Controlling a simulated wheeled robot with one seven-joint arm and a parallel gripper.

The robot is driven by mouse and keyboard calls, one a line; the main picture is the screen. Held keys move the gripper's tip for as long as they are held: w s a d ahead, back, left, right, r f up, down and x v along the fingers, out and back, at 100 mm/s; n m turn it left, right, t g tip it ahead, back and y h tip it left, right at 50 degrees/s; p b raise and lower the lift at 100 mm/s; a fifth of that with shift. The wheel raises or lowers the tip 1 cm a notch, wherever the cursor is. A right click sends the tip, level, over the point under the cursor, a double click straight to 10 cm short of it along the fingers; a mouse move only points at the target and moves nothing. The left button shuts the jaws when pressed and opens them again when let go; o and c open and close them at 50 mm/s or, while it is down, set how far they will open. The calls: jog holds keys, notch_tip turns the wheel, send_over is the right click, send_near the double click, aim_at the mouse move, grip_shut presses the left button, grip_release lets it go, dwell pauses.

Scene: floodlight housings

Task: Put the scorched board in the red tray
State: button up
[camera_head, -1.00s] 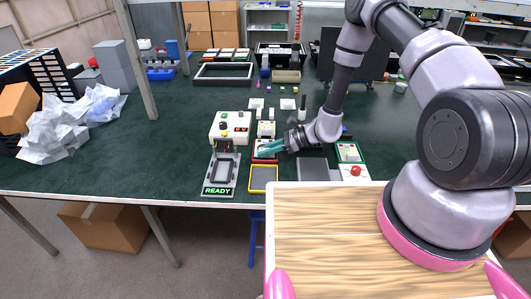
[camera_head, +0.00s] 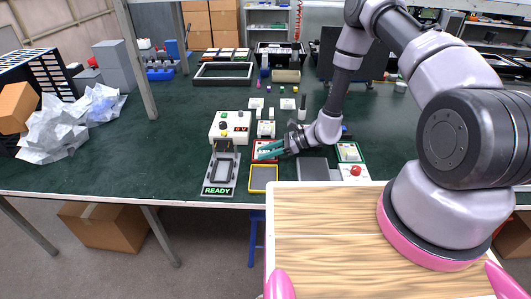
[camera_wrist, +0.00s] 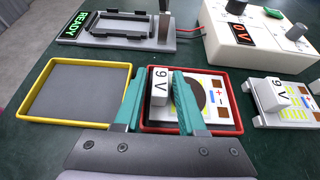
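The scorched board (camera_wrist: 214,84) is white with a large dark round burn and carries a white block marked 9V (camera_wrist: 161,91). In the wrist view it lies inside the red tray (camera_wrist: 236,101); its near left part is hidden by my fingers. The red tray also shows in the head view (camera_head: 256,159), at the table's front middle. My gripper (camera_wrist: 159,75) has its teal fingers spread on either side of the 9V block, low over the tray, and looks open. In the head view my gripper (camera_head: 267,150) reaches in from the right.
A yellow-rimmed empty tray (camera_wrist: 132,73) stands left of the red one. A fixture showing READY (camera_head: 220,175) and a white 0V box (camera_wrist: 262,42) stand behind. Another 9V board (camera_wrist: 288,102) is to the right. A green tray with a board (camera_head: 349,152) stands further right.

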jog(key=v, duration=1.2)
jog(key=s+d+r+n+g+h, duration=0.15)
jog(key=r+n, duration=0.25)
jog(key=r, duration=0.9)
jog(key=s+d+r+n+t+h, duration=0.15)
jog(key=r+n, duration=0.25)
jog(key=r, duration=0.9)
jog(key=s+d+r+n+t+h, duration=0.3)
jog(key=s+d+r+h, duration=0.1)
jog(key=s+r, duration=0.4)
jog(key=s+d+r+n+t+h, duration=0.3)
jog(key=s+d+r, duration=0.4)
jog(key=r, duration=0.6)
jog(key=shift+s+r+t+h, duration=0.3)
jog(key=shift+s+t+h, duration=0.1)
jog(key=shift+s, duration=0.25)
